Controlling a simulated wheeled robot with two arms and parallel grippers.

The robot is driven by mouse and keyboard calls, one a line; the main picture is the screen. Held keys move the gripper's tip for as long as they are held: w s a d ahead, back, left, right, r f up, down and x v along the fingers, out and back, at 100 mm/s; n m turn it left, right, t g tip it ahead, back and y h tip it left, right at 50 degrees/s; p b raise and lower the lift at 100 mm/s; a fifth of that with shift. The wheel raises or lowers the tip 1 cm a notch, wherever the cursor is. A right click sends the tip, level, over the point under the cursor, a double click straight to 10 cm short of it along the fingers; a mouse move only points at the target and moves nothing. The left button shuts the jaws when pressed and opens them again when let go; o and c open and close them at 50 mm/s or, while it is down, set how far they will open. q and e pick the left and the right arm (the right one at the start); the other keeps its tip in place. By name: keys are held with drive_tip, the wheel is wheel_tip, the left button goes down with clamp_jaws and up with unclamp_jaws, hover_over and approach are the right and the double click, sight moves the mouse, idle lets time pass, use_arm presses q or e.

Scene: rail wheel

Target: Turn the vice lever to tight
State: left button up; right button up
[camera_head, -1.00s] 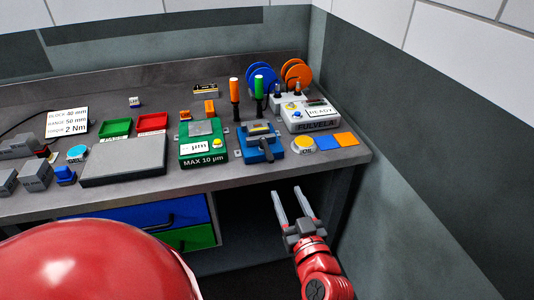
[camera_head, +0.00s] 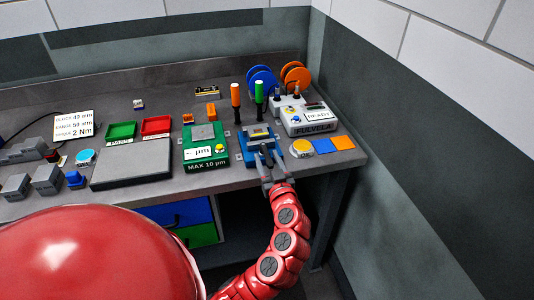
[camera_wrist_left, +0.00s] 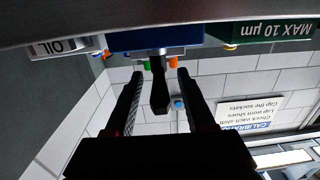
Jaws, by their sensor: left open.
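The blue vice (camera_head: 247,148) sits at the front of the bench, right of the green block marked MAX 10 µm. Its dark lever (camera_wrist_left: 159,92) points out from the front of the vice, and the left wrist view shows it clearly. My left gripper (camera_head: 267,156) is at the vice's front edge with its fingers open. In the left wrist view the lever lies between the two fingers, with a gap on each side. In the head view the fingers partly hide the lever. My right gripper is not in view.
The FULVELA box (camera_head: 308,119) and upright orange (camera_head: 235,95) and green handles stand behind. The green gauge block (camera_head: 206,151) is close on the left. A wall bounds the right.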

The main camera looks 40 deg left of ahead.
use_arm(q)
drive_tip(key=shift+w+a, duration=0.25)
drive_tip(key=shift+a, duration=0.1)
drive_tip(key=shift+c, duration=0.3)
clamp_jaws()
idle(1.0)
